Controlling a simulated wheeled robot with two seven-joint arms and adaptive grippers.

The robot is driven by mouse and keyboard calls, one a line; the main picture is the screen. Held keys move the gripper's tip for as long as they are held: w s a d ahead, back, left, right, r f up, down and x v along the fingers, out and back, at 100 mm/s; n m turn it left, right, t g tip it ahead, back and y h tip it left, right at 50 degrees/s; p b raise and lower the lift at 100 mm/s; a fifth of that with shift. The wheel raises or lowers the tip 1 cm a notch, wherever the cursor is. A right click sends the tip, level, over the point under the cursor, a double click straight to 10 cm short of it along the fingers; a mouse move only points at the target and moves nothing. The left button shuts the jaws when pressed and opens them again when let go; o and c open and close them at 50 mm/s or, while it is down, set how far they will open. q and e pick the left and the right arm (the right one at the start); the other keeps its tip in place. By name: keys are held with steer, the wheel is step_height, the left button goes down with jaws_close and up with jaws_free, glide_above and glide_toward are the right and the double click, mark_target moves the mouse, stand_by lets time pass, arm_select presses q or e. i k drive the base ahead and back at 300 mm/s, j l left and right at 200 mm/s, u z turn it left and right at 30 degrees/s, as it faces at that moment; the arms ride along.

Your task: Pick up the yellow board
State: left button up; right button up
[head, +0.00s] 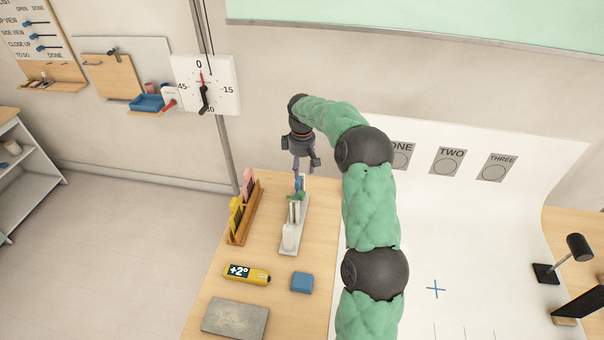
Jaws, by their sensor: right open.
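A yellow board-like piece with dark markings (236,215) stands upright in a narrow wooden rack (245,222) on the light wood table, beside a pink piece (249,183). My right gripper (304,168) is open, pointing down near the far end of a white holder (287,241), to the right of the wooden rack. It is apart from the yellow piece. Small blue, green and white items (297,197) stand in the white holder, just under the fingers; whether the fingers touch them I cannot tell. My left gripper is out of view.
A yellow block marked "+2°" (247,274), a blue block (302,282) and a grey slab (235,319) lie on the near part of the table. A white sheet with labelled cards (448,161) spreads to the right. A thin pole (226,150) stands behind the table.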

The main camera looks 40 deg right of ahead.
mark_target(235, 205)
steer(key=k+j, duration=0.35)
steer(key=j, duration=0.15)
steer(key=k+j, duration=0.35)
steer(key=j, duration=0.15)
